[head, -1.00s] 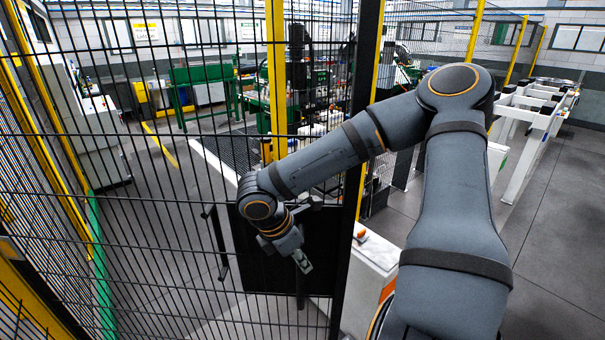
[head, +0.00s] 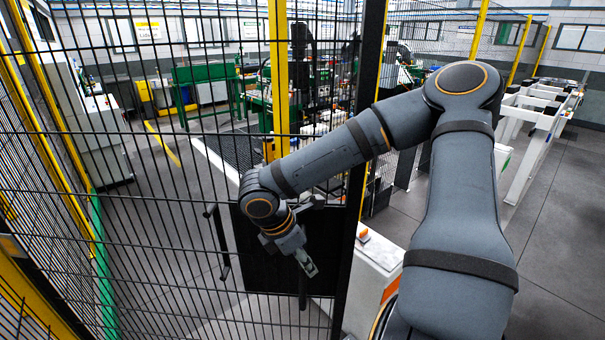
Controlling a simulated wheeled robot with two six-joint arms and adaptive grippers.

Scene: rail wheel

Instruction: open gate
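The gate (head: 170,235) is a black wire-mesh panel that fills the left and middle of the head view. Its thick black edge post (head: 357,170) runs down the middle. A black lock plate (head: 270,260) sits on the gate beside this post, with a dark bar handle (head: 219,242) at its left. My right arm comes in from the right, and my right gripper (head: 308,265) points down in front of the lock plate. Its fingertips look close together, but their gap is too small to judge. Whether it touches the plate is unclear. My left gripper is out of view.
A yellow post (head: 279,80) stands behind the mesh. A white cabinet (head: 375,262) with an orange-topped button is right of the gate post. Green machines and white racks (head: 535,120) stand farther back. Grey floor (head: 560,240) is clear at right.

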